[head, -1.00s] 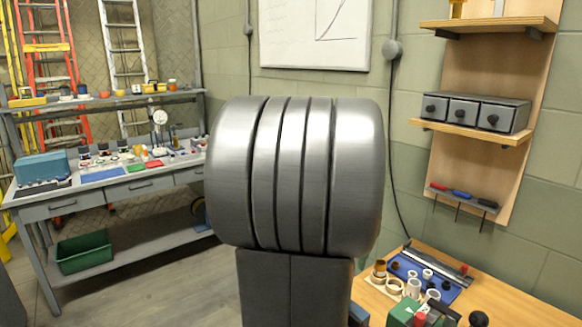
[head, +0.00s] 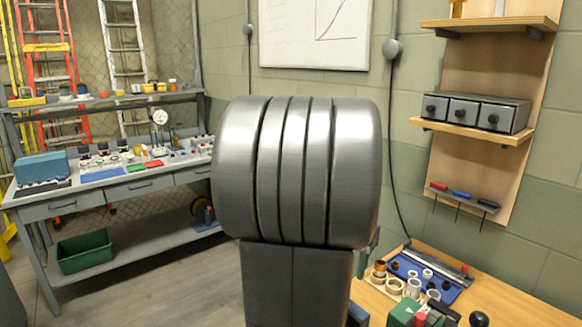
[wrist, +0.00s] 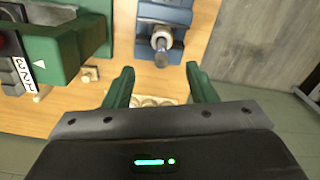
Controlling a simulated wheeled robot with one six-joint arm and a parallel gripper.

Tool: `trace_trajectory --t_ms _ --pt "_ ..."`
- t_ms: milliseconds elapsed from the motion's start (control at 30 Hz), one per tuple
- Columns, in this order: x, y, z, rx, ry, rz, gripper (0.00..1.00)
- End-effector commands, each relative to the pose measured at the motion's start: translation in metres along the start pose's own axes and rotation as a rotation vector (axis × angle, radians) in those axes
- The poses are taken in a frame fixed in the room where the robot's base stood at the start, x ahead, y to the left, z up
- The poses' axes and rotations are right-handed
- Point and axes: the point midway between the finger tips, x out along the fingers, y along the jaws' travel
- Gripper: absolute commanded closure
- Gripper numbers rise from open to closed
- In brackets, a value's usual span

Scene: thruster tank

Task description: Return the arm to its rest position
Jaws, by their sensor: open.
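In the wrist view my gripper (wrist: 160,88) is open, its two green fingers apart with nothing held between them. It is above the edge of a wooden table (wrist: 75,115). A blue vise-like tool (wrist: 165,18) with a metal rod stands beyond the fingertips. In the head view my grey arm fills the middle and hides what is behind it. The gripper itself cannot be made out there.
A green machine (wrist: 65,40) stands left of my gripper on the table. In the head view the wooden table (head: 540,312) holds a blue mat (head: 445,290) and several small parts. A grey workbench (head: 120,192) stands at the left, with open floor in front.

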Motion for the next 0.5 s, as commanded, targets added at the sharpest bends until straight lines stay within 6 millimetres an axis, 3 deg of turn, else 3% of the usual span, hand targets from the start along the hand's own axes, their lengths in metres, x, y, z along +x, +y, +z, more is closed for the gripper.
trace_trajectory --t_ms 100,133,300,500 --pt "0.025 0.000 0.001 0.000 -0.005 0.003 0.49" --pt "0.023 0.000 0.000 0.000 -0.001 0.001 0.49" --pt "-0.018 0.000 0.000 0.000 0.004 -0.002 0.49" --pt "-0.040 0.000 0.000 0.000 0.001 -0.001 0.49"
